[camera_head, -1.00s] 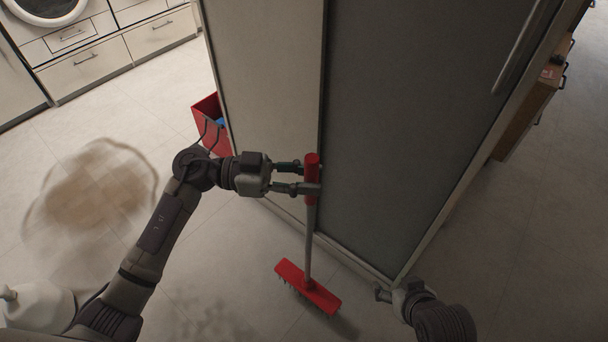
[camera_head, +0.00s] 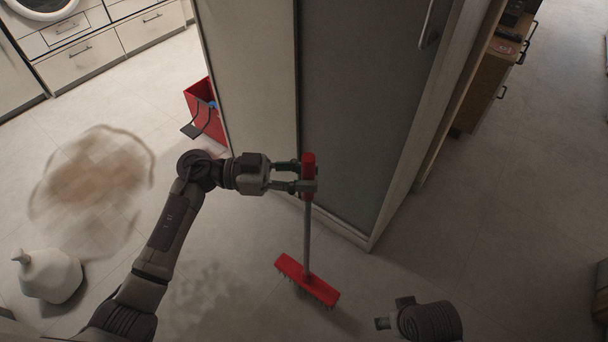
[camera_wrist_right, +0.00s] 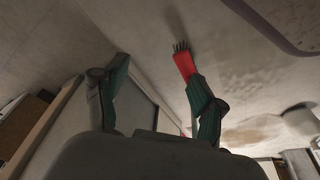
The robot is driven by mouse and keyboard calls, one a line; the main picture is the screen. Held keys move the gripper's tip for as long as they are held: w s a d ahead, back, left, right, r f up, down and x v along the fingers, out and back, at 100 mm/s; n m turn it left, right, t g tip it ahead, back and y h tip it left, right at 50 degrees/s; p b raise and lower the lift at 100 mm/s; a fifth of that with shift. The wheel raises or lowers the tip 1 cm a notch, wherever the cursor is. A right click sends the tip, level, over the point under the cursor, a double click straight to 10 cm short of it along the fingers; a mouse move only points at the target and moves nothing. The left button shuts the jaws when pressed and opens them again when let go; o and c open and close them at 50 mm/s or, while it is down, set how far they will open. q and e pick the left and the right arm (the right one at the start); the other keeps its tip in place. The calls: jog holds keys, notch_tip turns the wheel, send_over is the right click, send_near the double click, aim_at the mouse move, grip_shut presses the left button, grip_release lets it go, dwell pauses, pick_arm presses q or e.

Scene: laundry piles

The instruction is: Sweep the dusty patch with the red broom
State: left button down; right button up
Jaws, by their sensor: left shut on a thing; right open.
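The red broom (camera_head: 307,240) hangs nearly upright, its red brush head low near the pale floor. My left gripper (camera_head: 302,186) is shut around the red top of its handle. The dusty patch (camera_head: 92,182), a brown smudge with a grey rim, lies on the floor to the left, well apart from the broom.
A tall cabinet (camera_head: 247,90) stands close behind the broom. A red bin (camera_head: 205,118) stands at its left side. A white jug-like container (camera_head: 50,276) is on the floor at lower left. A brown drawer unit (camera_head: 484,95) is at right. Floor between patch and broom is partly hidden by my left arm.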

pick_arm(q)
jog(key=shift+f+b, duration=0.8)
jog(key=shift+b, duration=0.25)
jog(key=shift+f+b, duration=0.6)
jog(key=shift+b, duration=0.2)
jog(key=shift+f+b, duration=0.25)
jog(key=shift+b, duration=0.1)
pick_arm(e)
notch_tip(320, 180, up, 7)
jog(key=t, duration=0.2)
jog(key=shift+w+a+f, duration=0.2)
jog(key=shift+w, duration=0.25)
